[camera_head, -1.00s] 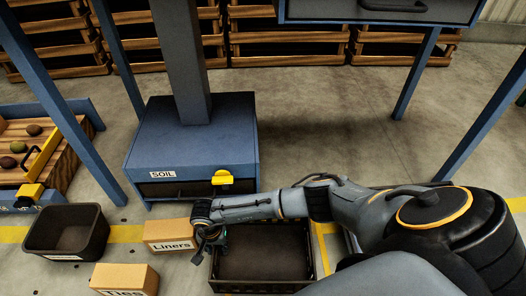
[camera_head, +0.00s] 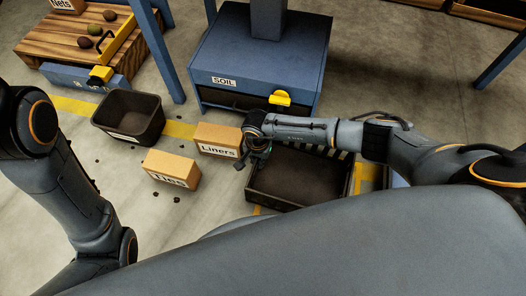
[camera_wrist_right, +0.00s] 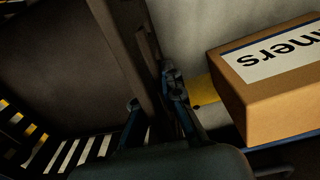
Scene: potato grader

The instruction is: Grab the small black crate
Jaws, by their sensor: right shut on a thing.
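The black crate (camera_head: 300,180) is shallow, open and empty, on the floor right of the Liners box. My right gripper (camera_head: 254,160) is at the crate's left wall. In the right wrist view my right gripper (camera_wrist_right: 160,112) is shut on the dark crate wall (camera_wrist_right: 122,45). My right forearm crosses above the crate's back side and hides part of it. My left arm shows at the left edge of the head view, but its gripper is out of view.
The Liners box (camera_head: 216,138) stands close left of the right gripper. A Ties box (camera_head: 172,168) and a labelled dark bin (camera_head: 128,116) are farther left. A blue SOIL unit (camera_head: 260,65) with a yellow handle stands behind. Small dark bits lie on the floor.

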